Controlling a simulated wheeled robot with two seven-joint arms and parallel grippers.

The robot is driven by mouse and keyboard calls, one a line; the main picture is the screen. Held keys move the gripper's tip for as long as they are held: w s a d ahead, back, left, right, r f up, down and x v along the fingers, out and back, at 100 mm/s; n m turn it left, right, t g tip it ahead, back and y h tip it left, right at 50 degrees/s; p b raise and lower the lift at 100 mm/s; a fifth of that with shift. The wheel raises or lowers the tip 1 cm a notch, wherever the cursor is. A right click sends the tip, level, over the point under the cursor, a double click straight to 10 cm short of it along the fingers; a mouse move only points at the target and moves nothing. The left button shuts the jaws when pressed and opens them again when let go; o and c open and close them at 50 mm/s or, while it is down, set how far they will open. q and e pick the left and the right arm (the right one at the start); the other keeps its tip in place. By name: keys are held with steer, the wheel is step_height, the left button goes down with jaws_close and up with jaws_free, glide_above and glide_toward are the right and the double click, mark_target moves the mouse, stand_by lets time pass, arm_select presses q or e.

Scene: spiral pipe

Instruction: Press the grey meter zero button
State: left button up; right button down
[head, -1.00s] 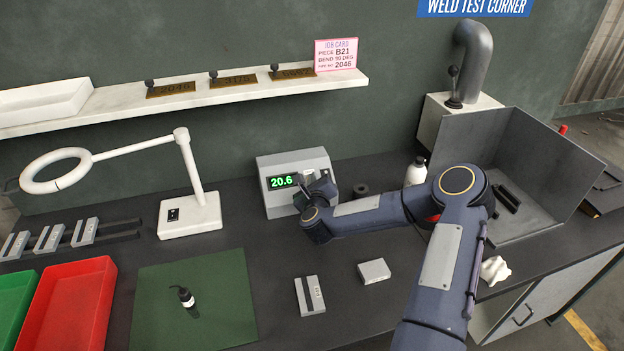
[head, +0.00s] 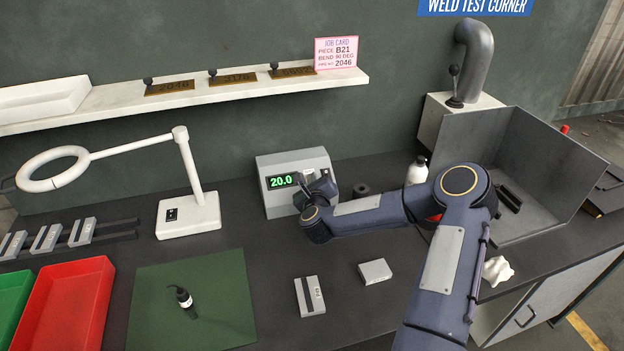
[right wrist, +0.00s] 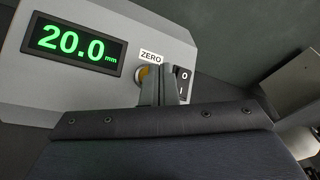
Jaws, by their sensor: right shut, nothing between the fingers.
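The grey meter (head: 275,162) stands at the back of the bench. Its green display (head: 281,181) reads 20.0, and the right wrist view shows the same reading with "mm" on the display (right wrist: 75,45). In that view a yellowish round button (right wrist: 141,75) sits under the ZERO label (right wrist: 151,57), partly hidden by my fingers. My right gripper (right wrist: 162,72) is shut and empty, with its tips at the meter's front over the button's right part. I cannot tell whether they touch it. In the head view my right wrist covers the button area. My left gripper is not in view.
A black and white rocker switch (right wrist: 182,82) sits just right of the button. A white magnifier lamp (head: 189,214) stands left of the meter. A dark cylinder (head: 361,190) and a white bottle (head: 416,172) stand to its right. Two small grey blocks lie in front.

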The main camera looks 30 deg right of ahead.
steer(key=shift+s+r+p, duration=0.25)
steer(key=shift+r+p, duration=0.05)
steer(key=shift+r, duration=0.25)
steer(key=s+r+p, duration=0.1)
steer(key=r, duration=0.1)
steer(key=s+r+p, duration=0.1)
steer(key=s+r, duration=0.1)
steer(key=shift+a, duration=0.4)
stand_by(0.4)
steer(key=s+a+r+n+y, duration=0.35)
steer(key=a+n, duration=0.25)
steer(key=n, duration=0.3)
steer(key=s+a+r+n+y, duration=0.2)
steer(key=a+r+n+y, duration=0.25)
steer(key=a+n, duration=0.3)
steer(key=s+a+f+n+g+y, duration=0.1)
steer(key=s+n+g, duration=0.3)
steer(key=s+n, duration=0.4)
steer(key=s+a+n+g+y, duration=0.1)
steer(key=s+n+g, duration=0.3)
steer(key=s, duration=1.7)
steer(key=n+y, duration=0.1)
steer(key=n, duration=0.3)
steer(key=shift+s+a+f+g, duration=0.25)
steer(key=shift+s+f+g, duration=0.05)
steer(key=shift+s+f, duration=0.05)
